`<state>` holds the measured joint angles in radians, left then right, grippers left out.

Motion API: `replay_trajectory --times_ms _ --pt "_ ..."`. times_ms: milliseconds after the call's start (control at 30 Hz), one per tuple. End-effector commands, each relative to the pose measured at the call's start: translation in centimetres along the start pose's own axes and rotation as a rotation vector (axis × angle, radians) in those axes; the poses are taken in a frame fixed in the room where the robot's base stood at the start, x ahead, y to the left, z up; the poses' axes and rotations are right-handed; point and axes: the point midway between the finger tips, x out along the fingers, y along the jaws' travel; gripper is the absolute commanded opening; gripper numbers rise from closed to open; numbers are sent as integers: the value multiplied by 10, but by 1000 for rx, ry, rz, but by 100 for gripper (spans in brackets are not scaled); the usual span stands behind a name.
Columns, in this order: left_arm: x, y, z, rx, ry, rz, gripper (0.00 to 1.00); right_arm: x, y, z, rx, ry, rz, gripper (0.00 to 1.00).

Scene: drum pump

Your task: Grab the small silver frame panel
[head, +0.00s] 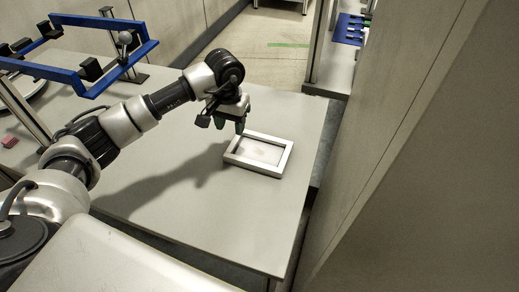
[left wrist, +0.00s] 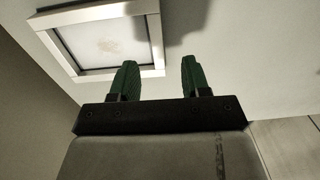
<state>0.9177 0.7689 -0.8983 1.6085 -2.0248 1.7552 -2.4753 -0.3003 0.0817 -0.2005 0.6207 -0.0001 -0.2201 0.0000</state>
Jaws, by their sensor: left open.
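The small silver frame panel (head: 280,165) is a rectangular frame with a pale inner plate. It lies flat on the grey table near its right edge in the head view. My left gripper (head: 229,125) hangs just beyond the frame's upper left corner, fingers pointing down. In the left wrist view the frame (left wrist: 157,45) fills the upper left. There the two green fingers (left wrist: 159,78) are apart with nothing between them. The left finger is close to a frame corner; I cannot tell if they touch. My right gripper is not in view.
The table (head: 215,225) is clear around the frame. A blue rack (head: 85,85) stands at the back left, with a small red block (head: 10,142) near it. A tall grey wall (head: 420,150) rises close beyond the table's right edge.

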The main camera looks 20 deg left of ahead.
Motion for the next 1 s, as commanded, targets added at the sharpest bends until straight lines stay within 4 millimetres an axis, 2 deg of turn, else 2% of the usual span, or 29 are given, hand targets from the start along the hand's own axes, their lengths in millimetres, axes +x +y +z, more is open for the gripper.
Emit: replay_trajectory --times_ms 233,500,800,1000 --pt "20 2 0 0 -3 2 47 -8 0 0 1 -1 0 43" --pt "58 4 -3 -1 -2 3 47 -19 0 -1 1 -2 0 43" --pt "63 4 -3 0 2 3 47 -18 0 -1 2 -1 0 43" --pt "63 4 -3 0 2 3 16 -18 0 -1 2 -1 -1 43"
